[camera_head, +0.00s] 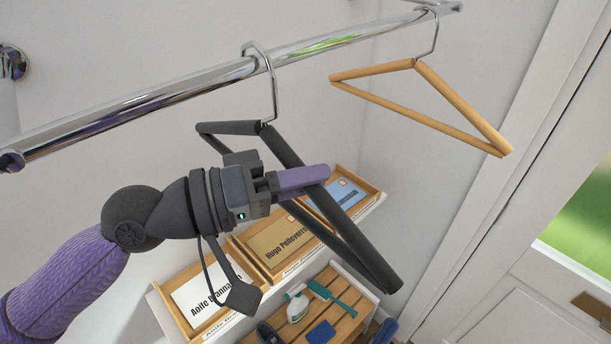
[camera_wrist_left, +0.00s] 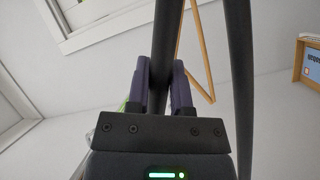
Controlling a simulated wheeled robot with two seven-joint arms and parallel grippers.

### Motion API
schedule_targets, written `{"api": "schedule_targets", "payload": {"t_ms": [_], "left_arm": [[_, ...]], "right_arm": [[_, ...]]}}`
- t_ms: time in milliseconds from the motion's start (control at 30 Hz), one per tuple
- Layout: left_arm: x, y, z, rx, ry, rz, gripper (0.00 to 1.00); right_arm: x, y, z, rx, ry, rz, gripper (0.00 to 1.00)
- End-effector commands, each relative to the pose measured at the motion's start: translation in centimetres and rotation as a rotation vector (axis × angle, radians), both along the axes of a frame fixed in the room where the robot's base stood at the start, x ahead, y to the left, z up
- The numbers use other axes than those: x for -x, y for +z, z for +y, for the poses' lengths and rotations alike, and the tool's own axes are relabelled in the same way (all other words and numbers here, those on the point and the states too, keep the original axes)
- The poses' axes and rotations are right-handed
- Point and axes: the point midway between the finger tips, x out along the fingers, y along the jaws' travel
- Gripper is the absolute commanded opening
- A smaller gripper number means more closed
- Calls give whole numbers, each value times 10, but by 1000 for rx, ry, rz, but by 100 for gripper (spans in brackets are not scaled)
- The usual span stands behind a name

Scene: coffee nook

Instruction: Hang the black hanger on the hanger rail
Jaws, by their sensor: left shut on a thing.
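The black hanger (camera_head: 349,237) is just below the chrome hanger rail (camera_head: 200,83) in the head view. Its metal hook loops over the top of the rail, and its body hangs tilted beneath. My left gripper (camera_head: 305,180) is shut on one upper arm of the black hanger. In the left wrist view the black hanger (camera_wrist_left: 240,70) runs up the picture, and my left gripper's purple fingers (camera_wrist_left: 163,88) close on one of its bars. Whether the hook's weight rests on the rail I cannot tell. My right gripper is not in view.
A wooden hanger (camera_head: 450,95) hangs on the rail to the right and also shows in the left wrist view (camera_wrist_left: 203,50). Below is a shelf with labelled wooden trays (camera_head: 267,265) and a slatted rack (camera_head: 345,323) with bottles and brushes. A door (camera_head: 500,270) stands at the right.

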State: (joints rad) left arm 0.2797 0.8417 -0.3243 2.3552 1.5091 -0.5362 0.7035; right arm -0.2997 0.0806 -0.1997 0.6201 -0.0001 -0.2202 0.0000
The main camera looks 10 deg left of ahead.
Motion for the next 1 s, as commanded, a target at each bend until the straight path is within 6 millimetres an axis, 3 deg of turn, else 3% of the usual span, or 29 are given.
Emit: {"api": "schedule_targets", "payload": {"t_ms": [33,200,633,1000], "left_arm": [[0,0,0,0,0,0,33],[0,0,0,0,0,0,68],[1,-3,4,-1,2,1,68],[29,-9,60,0,3,4,68]], "right_arm": [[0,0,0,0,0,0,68],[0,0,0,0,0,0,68],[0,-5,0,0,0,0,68],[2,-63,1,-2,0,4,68]]}}
